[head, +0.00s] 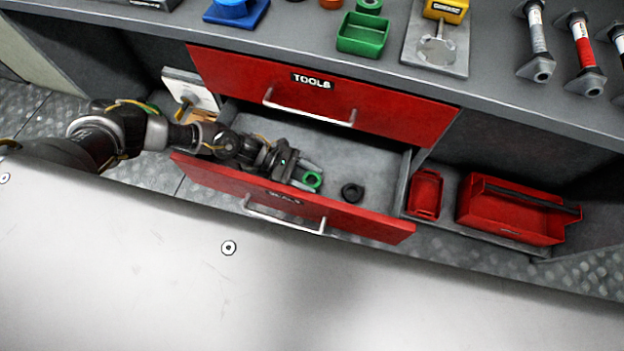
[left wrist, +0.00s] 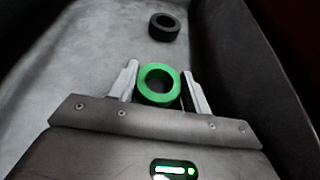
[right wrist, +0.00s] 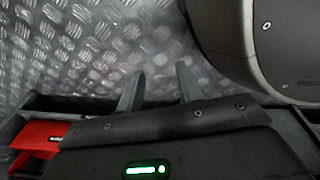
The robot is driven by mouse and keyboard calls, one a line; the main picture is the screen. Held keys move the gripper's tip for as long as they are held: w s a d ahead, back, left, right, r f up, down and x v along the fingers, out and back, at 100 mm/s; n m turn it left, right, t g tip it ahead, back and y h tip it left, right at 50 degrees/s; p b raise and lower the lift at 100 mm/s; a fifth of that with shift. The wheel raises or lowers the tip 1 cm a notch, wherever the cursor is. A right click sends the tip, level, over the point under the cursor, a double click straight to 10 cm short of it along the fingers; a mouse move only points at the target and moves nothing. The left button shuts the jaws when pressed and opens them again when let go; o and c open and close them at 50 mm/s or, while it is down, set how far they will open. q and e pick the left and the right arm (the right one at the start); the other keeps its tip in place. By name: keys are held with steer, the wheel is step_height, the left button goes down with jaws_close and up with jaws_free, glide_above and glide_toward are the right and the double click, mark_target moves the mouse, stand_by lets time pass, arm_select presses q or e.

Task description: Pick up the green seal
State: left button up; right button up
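The green seal (head: 312,179) is a ring in the open lower red drawer (head: 300,208). In the left wrist view the green seal (left wrist: 158,70) sits between the two fingers of my left gripper (left wrist: 160,82). The fingers stand apart, one on each side of the ring, with a small gap showing at its right; whether the left finger touches it is unclear. My left gripper (head: 307,172) reaches down into the drawer in the head view. My right gripper (right wrist: 158,85) is open and empty above a patterned metal floor, out of the head view.
A black ring (head: 352,193) lies in the drawer right of the green seal, and farther off in the left wrist view (left wrist: 164,27). The drawer walls stand close around. The upper TOOLS drawer (head: 400,112) hangs above. A red toolbox (head: 510,212) stands on the shelf at right.

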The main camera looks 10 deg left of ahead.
arm_select(q)
steer(key=shift+c, duration=0.8)
